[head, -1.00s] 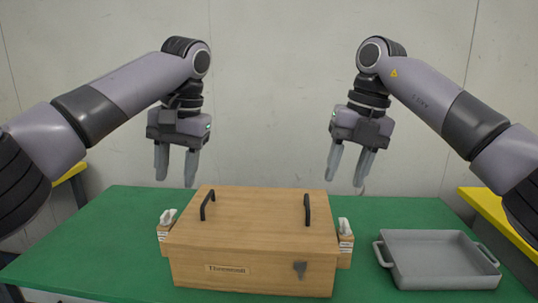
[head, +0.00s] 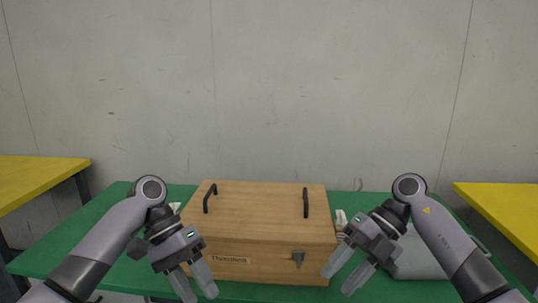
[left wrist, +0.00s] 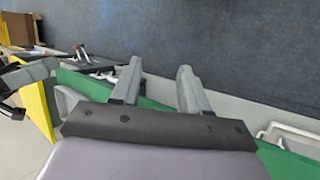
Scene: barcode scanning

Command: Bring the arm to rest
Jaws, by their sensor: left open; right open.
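My left gripper (head: 195,284) is open and empty, low in front of the left part of the wooden box. Its two fingers also show in the left wrist view (left wrist: 158,85), spread apart with nothing between them. My right gripper (head: 342,279) is open and empty, low near the box's right front corner. Both grippers point downward in the head view. The closed wooden box (head: 258,198) has two black handles on its lid and a latch at the front. My right arm partly hides the grey tray (head: 419,261).
The green table (head: 60,250) carries the box and the tray. White objects (head: 341,218) show beside the box, partly hidden. Yellow tables stand at the left (head: 40,177) and right (head: 500,205). A plain grey wall is behind.

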